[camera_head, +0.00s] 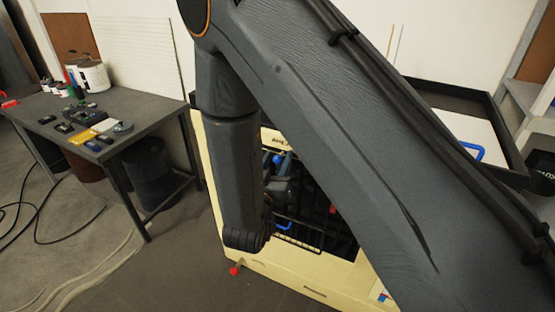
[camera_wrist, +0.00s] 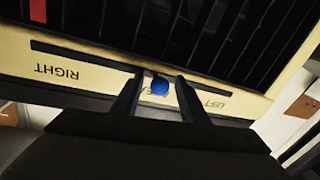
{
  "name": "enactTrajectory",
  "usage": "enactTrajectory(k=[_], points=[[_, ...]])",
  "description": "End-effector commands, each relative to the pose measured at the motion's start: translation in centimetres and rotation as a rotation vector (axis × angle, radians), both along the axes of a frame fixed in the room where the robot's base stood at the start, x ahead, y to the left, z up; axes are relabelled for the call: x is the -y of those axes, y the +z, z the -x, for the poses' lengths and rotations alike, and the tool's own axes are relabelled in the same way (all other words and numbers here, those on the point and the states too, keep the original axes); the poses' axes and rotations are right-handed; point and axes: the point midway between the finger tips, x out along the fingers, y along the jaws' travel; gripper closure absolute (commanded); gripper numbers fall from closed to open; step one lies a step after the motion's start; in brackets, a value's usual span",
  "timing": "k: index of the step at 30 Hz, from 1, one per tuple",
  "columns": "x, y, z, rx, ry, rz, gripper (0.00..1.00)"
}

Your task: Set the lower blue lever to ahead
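A round blue lever knob (camera_wrist: 160,87) shows in the wrist view between my gripper's fingers (camera_wrist: 160,77), with a small gap on both sides. My gripper is open around it. The knob stands near the middle of a dark slot in a cream panel (camera_wrist: 105,67). Upside-down labels read RIGHT on the left and LEFT on the right; the middle label is partly hidden by the knob. In the head view the blue knob (camera_head: 277,159) is at the cream machine's upper edge, by my gripper (camera_head: 283,165). I cannot tell whether this is the lower lever.
A workbench (camera_head: 150,116) with tools stands left. Cables (camera_head: 50,205) lie on the floor.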

Motion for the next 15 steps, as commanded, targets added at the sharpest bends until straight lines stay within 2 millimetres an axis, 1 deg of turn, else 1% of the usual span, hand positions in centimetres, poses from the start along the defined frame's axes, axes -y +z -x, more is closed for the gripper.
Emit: enactTrajectory(k=[4,7,11,15], points=[[0.0,0.0,0.0,0.000,-0.001,0.000,0.60],[-0.2,0.0,0.6,0.000,0.001,0.000,0.60],[-0.7,-0.1,2.4,0.000,0.003,0.000,0.60],[-1.3,-0.1,4.6,0.000,0.004,0.001,0.60]])
